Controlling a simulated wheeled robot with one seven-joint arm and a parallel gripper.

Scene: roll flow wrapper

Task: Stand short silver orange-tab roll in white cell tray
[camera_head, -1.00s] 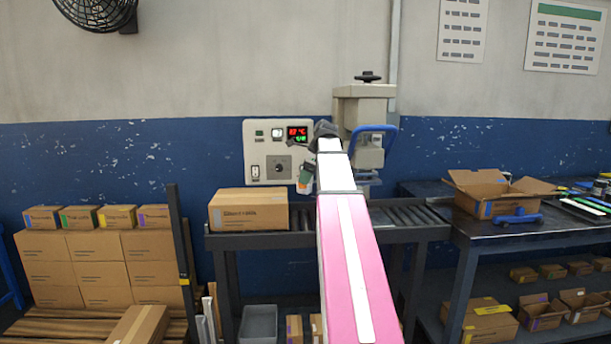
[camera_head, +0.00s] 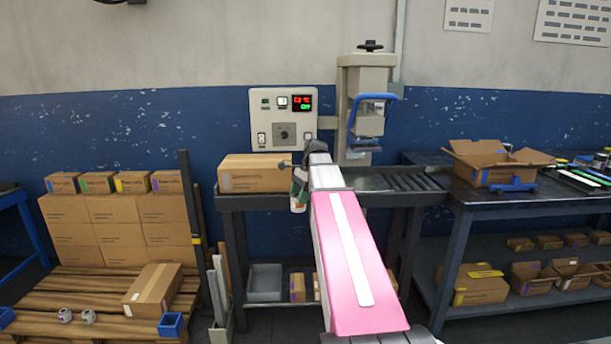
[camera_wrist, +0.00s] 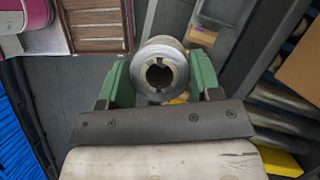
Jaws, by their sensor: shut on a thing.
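My gripper (camera_wrist: 160,82) has two green fingers shut around a silver roll (camera_wrist: 160,48), seen end-on with its dark core hole facing the wrist camera. In the head view my gripper (camera_head: 299,188) hangs in front of the roller bench, with the pale roll (camera_head: 298,206) below the fingers. A small orange patch shows near the roll's lower end. I cannot make out a white cell tray in either view.
A carton (camera_head: 255,173) sits on the roller bench (camera_head: 410,198), left of the sealing machine (camera_head: 367,85). A grey bin (camera_head: 265,282) stands below. A pallet (camera_head: 60,290) holds cartons, two small rolls and blue holders. An open carton (camera_head: 490,165) stands on the right table.

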